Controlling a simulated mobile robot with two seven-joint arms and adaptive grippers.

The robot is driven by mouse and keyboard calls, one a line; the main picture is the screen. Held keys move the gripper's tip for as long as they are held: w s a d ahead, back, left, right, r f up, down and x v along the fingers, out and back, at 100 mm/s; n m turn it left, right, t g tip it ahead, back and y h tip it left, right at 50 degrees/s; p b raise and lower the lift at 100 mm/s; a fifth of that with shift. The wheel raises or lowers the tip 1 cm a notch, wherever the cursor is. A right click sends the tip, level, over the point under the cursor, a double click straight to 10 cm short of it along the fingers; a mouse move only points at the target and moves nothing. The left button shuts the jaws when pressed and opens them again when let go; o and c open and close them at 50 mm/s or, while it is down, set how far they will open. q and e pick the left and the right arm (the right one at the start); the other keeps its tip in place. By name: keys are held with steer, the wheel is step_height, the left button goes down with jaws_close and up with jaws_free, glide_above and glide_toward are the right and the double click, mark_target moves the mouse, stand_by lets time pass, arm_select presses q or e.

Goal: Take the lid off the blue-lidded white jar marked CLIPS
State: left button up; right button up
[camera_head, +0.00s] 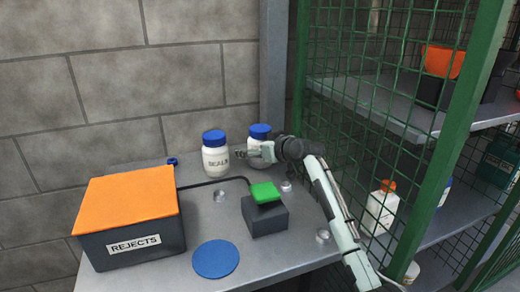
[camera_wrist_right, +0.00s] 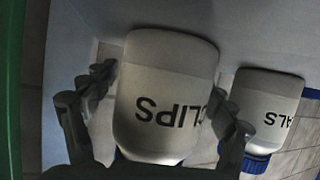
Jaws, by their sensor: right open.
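The white CLIPS jar (camera_head: 254,159) stands upright at the back of the grey table, its blue lid (camera_head: 260,131) on. My right gripper (camera_head: 262,150) is in front of it and hides part of its body and label. In the right wrist view, which is upside down, the CLIPS jar (camera_wrist_right: 165,85) sits between the two open fingers of my right gripper (camera_wrist_right: 162,95). One finger is on each side of the body; I cannot tell whether they touch it. The lid is mostly hidden behind the gripper there. My left gripper is not in view.
A similar blue-lidded jar marked SEALS (camera_head: 215,162) stands close left. A REJECTS box (camera_head: 135,245) with an orange top, a dark block (camera_head: 265,218) with a green top and a flat blue disc (camera_head: 216,259) are nearer. A green mesh cage (camera_head: 390,90) with shelves bounds the right.

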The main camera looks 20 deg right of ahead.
steer(key=shift+w+f, duration=0.1)
steer(key=shift+w, duration=0.1)
steer(key=c, duration=1.5)
